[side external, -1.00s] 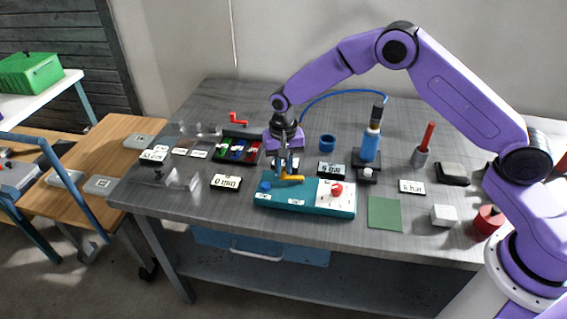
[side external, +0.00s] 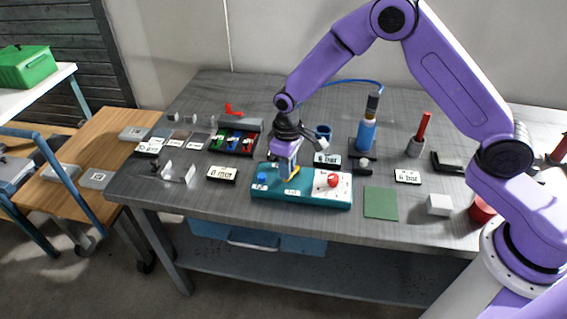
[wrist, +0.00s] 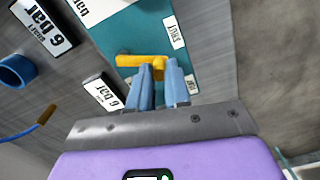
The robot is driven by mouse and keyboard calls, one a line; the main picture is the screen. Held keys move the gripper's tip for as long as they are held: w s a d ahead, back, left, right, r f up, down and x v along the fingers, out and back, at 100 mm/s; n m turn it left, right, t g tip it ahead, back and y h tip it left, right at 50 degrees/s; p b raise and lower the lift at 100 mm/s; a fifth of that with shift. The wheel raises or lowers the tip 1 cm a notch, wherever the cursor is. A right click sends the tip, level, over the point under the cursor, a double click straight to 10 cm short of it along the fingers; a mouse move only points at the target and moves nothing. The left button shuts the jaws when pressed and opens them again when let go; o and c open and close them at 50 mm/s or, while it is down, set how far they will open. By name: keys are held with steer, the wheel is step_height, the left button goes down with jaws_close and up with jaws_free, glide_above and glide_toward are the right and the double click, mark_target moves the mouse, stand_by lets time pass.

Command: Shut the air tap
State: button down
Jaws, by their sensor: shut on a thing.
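The air tap's yellow lever (side external: 295,173) sits on the teal board (side external: 262,194), left of the red knob. In the side view the lever points toward the back right, slanting across the board, and is partly hidden by my gripper. In the wrist view the yellow lever (wrist: 132,61) shows as a bar with a bend beside the fingers. My gripper (side external: 290,172) points down at the lever, and in the wrist view its two blue fingers (wrist: 161,78) are shut on it at one end.
The board also carries a blue knob (side external: 262,178) and the red knob (side external: 333,181). Small display blocks (side external: 327,160) stand behind it, near a blue cylinder (side external: 366,133) and a blue ring (side external: 323,132). A green mat (side external: 380,203) lies flat to the right.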

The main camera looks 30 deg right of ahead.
steer(key=n, duration=0.1)
steer(key=s+n, duration=0.1)
steer(key=n, duration=0.1)
steer(key=d+n, duration=0.1)
steer(key=shift+s+n, duration=0.3)
steer(key=shift+d, duration=0.1)
stand_by(0.4)
steer(key=c, duration=1.1)
jaws_free()
steer(key=shift+r, duration=0.1)
step_height(320, 180, up, 17)
steer(key=shift+s+r, duration=0.1)
steer(key=shift+r, duration=0.05)
